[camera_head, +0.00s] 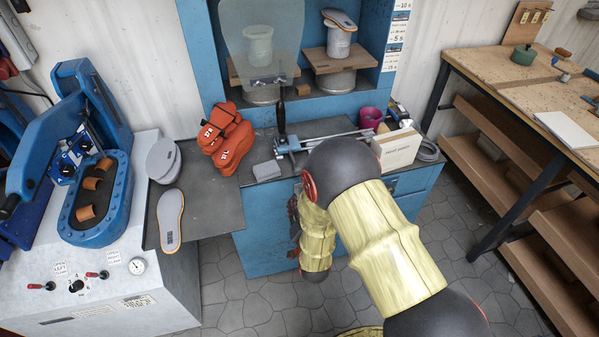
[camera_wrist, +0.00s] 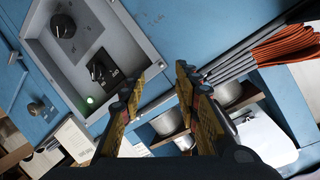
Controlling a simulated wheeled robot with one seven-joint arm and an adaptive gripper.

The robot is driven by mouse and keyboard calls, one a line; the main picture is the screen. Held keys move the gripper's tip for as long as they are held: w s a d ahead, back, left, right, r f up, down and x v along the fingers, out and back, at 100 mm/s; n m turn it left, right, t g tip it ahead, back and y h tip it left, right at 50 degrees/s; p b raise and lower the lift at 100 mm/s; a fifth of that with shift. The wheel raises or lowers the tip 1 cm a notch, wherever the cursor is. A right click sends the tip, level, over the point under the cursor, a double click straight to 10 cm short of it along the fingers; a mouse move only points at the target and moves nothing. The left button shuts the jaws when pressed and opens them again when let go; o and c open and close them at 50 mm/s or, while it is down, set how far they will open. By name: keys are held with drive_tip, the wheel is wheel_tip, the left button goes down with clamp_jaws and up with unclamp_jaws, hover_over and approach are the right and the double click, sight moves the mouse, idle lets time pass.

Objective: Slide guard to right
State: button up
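The guard (camera_head: 257,35) is a translucent greyish panel at the upper middle of the head view. It stands in front of the left white roller of the blue machine. A dark upright handle (camera_head: 281,118) shows below its lower edge. The right roller (camera_head: 339,42), with a sole on top, is uncovered. My gripper (camera_head: 295,216) is low in front of the blue cabinet, well below the guard and partly hidden by my arm. In the wrist view my gripper (camera_wrist: 157,80) has its fingers apart with nothing between them. I cannot clearly identify the guard in the wrist view.
Metal rails (camera_head: 322,141), a white box (camera_head: 396,148) and a magenta cup (camera_head: 370,118) sit on the cabinet top. Red gloves (camera_head: 226,137) lie to the left. A control panel with black knobs (camera_wrist: 103,69) is close in the wrist view. A workbench (camera_head: 500,75) stands right.

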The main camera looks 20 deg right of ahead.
wheel_tip(320, 180, up, 8)
drive_tip(key=w+m+t, duration=0.2)
drive_tip(key=t, duration=0.1)
drive_tip(key=shift+h, duration=0.4)
drive_tip(key=w+b, duration=0.1)
drive_tip(key=w, duration=0.2)
drive_tip(key=w+d, duration=0.1)
drive_tip(key=w, duration=0.3)
drive_tip(key=w+d+b, duration=0.1)
drive_tip(key=w, duration=0.3)
drive_tip(key=shift+w+d+f+b, duration=0.1)
drive_tip(key=shift+b, duration=0.25)
drive_tip(key=shift+c, duration=1.3)
clamp_jaws()
drive_tip(key=shift+f, duration=0.15)
